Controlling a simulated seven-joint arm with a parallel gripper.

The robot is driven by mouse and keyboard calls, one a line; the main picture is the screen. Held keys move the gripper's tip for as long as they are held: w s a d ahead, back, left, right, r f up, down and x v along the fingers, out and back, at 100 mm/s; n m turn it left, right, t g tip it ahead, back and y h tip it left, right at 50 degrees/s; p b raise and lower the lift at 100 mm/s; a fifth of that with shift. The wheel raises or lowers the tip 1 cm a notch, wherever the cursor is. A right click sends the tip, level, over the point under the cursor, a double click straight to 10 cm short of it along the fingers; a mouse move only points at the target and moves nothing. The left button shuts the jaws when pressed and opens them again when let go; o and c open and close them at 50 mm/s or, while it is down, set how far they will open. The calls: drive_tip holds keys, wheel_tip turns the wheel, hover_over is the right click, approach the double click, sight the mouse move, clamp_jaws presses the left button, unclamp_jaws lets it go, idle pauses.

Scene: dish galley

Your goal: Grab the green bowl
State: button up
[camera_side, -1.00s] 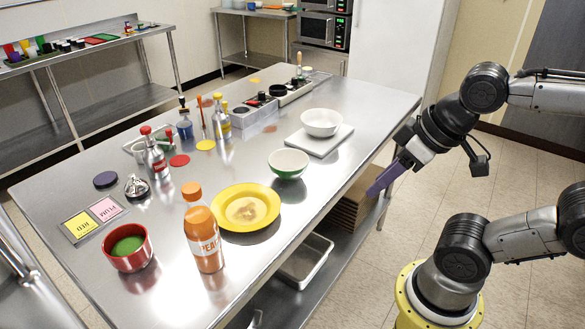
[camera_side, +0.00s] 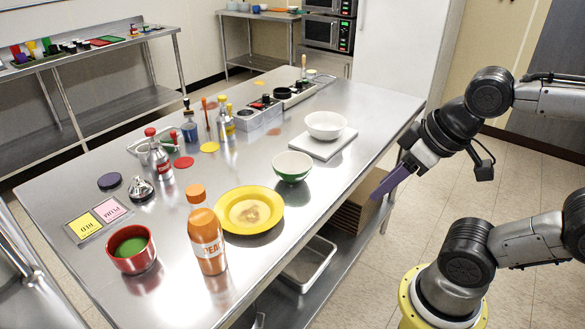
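The green bowl (camera_side: 292,167), green outside and white inside, stands upright on the steel table, between the yellow plate and the white bowl. My gripper (camera_side: 388,186), with purple fingers, hangs beyond the table's right edge, to the right of the green bowl and well apart from it. Its fingers show edge-on as one purple shape, so I cannot tell whether they are open or shut. I see nothing held in it.
A yellow plate (camera_side: 249,210) lies left of the green bowl, with an orange bottle (camera_side: 207,240) beside it. A white bowl (camera_side: 325,125) sits on a white board (camera_side: 323,145) behind. A red bowl (camera_side: 131,249) stands front left. The tabletop's right edge is clear.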

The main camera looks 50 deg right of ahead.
drive_tip(key=w+d+r+m, duration=0.2)
drive_tip(key=w+m, duration=0.5)
drive_tip(key=w+d+r+m, duration=0.2)
drive_tip(key=w+r+m, duration=0.1)
drive_tip(key=w+m, duration=0.4)
drive_tip(key=w+d+f+m+g, duration=0.2)
drive_tip(key=w+d+f+m, duration=0.2)
drive_tip(key=w+d+f, duration=0.35)
drive_tip(key=shift+g, duration=0.3)
drive_tip(key=shift+d+x, duration=0.5)
drive_tip(key=shift+x, duration=1.9)
drive_tip(key=shift+d+x, duration=0.5)
drive_tip(key=shift+x, duration=1.95)
drive_tip(key=shift+d+x, duration=0.5)
drive_tip(key=shift+x, duration=1.9)
drive_tip(key=shift+c, duration=0.2)
